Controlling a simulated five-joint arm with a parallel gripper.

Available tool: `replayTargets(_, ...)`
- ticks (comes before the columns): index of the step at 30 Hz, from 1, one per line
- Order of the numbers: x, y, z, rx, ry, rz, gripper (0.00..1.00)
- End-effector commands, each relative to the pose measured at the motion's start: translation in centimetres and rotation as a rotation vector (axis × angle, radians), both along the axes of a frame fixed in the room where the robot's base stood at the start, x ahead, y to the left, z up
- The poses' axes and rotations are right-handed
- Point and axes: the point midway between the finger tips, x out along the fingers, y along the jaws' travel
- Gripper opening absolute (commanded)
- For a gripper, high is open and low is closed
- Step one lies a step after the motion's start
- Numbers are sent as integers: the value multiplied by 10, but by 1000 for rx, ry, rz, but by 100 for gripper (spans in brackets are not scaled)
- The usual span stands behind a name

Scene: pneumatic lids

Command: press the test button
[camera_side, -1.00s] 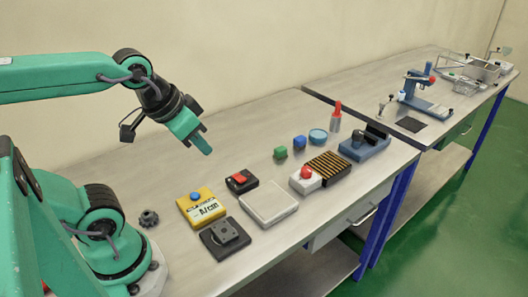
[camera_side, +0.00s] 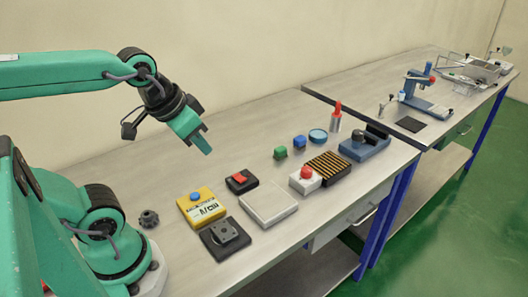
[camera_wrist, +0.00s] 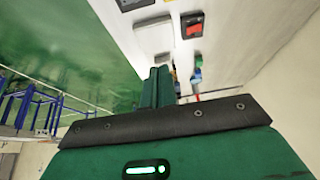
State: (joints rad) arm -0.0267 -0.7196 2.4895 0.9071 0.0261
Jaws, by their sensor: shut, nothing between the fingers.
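A yellow box (camera_side: 203,207) with a blue round button (camera_side: 195,197) on top and dark print sits on the bench in the side view. Its print is too blurred to read, so I cannot tell whether this is the test button. A white box with a red dome button (camera_side: 306,173) stands farther right. A black box with a red rocker switch (camera_side: 240,178) lies behind the yellow box; it also shows in the wrist view (camera_wrist: 193,25). My gripper (camera_side: 204,147) is shut and empty, raised above the bench behind the yellow box and touching nothing.
A blank pale plate (camera_side: 269,204) lies right of the yellow box. A dark block (camera_side: 225,236) lies in front. The back left bench is clear.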

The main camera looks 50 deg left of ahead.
Motion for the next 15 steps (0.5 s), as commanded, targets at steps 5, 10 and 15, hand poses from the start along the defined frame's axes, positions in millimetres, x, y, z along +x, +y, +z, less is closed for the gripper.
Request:
replayTargets(5,5,15,-8,20,66,10,0)
replayTargets(10,10,34,-19,37,150,16,0)
replayTargets(15,13,57,-32,42,244,18,0)
